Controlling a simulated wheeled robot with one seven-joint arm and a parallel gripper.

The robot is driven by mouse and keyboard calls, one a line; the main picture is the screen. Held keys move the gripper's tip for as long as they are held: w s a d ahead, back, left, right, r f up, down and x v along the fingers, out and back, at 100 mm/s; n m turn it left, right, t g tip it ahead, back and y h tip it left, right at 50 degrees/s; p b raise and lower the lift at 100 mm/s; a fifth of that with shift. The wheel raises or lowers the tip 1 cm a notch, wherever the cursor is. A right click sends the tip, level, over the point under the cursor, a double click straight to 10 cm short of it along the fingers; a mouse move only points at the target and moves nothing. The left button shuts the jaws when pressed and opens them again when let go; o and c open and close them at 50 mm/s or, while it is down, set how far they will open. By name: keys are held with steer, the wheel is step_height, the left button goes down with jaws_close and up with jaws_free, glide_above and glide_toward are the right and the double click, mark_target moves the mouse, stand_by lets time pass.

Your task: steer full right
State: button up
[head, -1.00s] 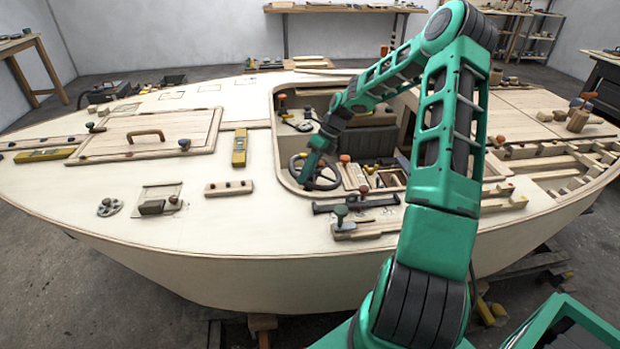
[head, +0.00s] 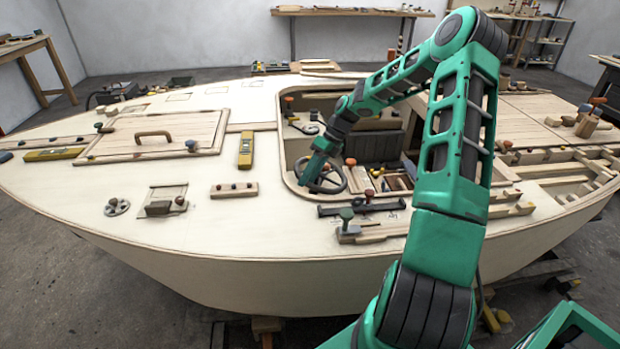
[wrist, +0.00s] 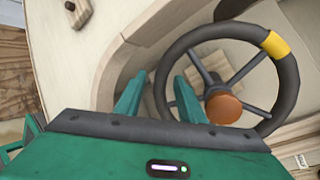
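The steering wheel (head: 334,180) is in the cockpit opening, near its front left corner. In the wrist view the wheel (wrist: 287,80) has a dark rim, metal spokes, a round orange-brown hub (wrist: 223,107) and a yellow band (wrist: 276,45) at its upper right. My gripper (head: 308,183) reaches down at the wheel's left side. In the wrist view the fingers of my gripper (wrist: 160,95) stand apart, one on each side of the left rim. Small gaps seem to show between rim and fingers. The lower rim is partly hidden behind my gripper.
The cockpit coaming and pale deck (head: 260,215) lie close to the gripper's left.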

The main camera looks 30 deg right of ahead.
steer(key=v, duration=1)
steer(key=shift+d+r, duration=0.2)
steer(key=shift+r, duration=0.1)
steer(key=s+a+r+n+h, duration=0.2)
steer(key=s+n, duration=0.6)
steer(key=s, duration=0.4)
steer(key=s+a+r+n+h, duration=0.2)
steer(key=s+a+r+n, duration=0.2)
steer(key=s+n, duration=0.4)
steer(key=s+a+r+n+h, duration=0.2)
steer(key=s+n, duration=0.7)
steer(key=s, duration=0.9)
steer(key=shift+a+r+g, duration=0.3)
steer(key=shift+a+r, duration=0.55)
steer(key=shift+a, duration=0.05)
steer(key=shift+w, duration=0.15)
